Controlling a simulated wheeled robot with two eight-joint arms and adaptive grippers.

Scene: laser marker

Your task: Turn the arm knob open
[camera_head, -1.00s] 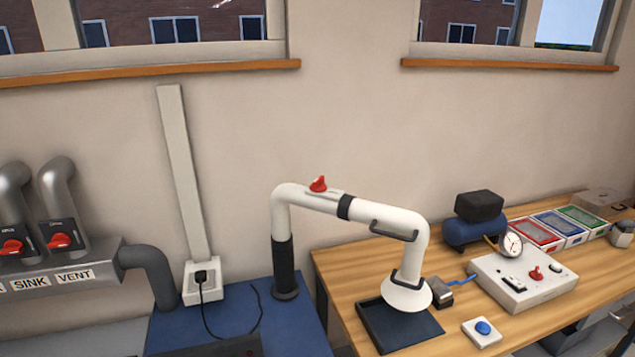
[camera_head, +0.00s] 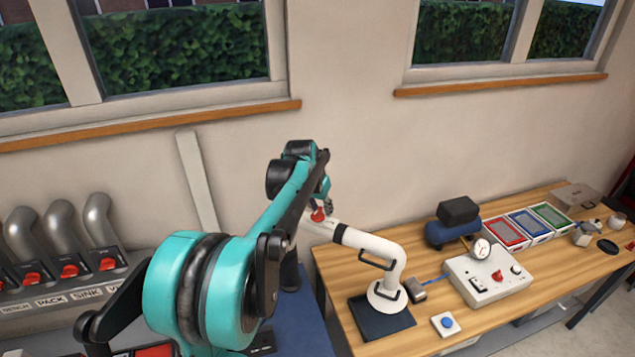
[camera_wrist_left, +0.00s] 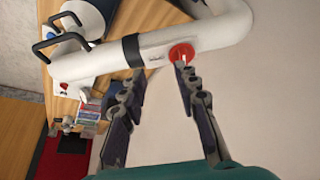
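In the left wrist view the red knob (camera_wrist_left: 182,53) sits on the white tube beside a black band. My left gripper (camera_head: 326,203) is at the knob in the head view. In the left wrist view the left gripper (camera_wrist_left: 158,75) has its two fingers spread apart; the right-hand fingertip is close to the knob's lower edge, and I cannot tell whether it touches. Nothing is between the fingers. My right gripper is not in view.
A wooden bench (camera_head: 390,340) holds a dark mat (camera_head: 378,318), a blue button box (camera_head: 446,324), a control box (camera_head: 488,275) with a gauge, and coloured trays (camera_head: 530,222). Several duct valves with red handles (camera_head: 70,271) stand at left. The wall is behind.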

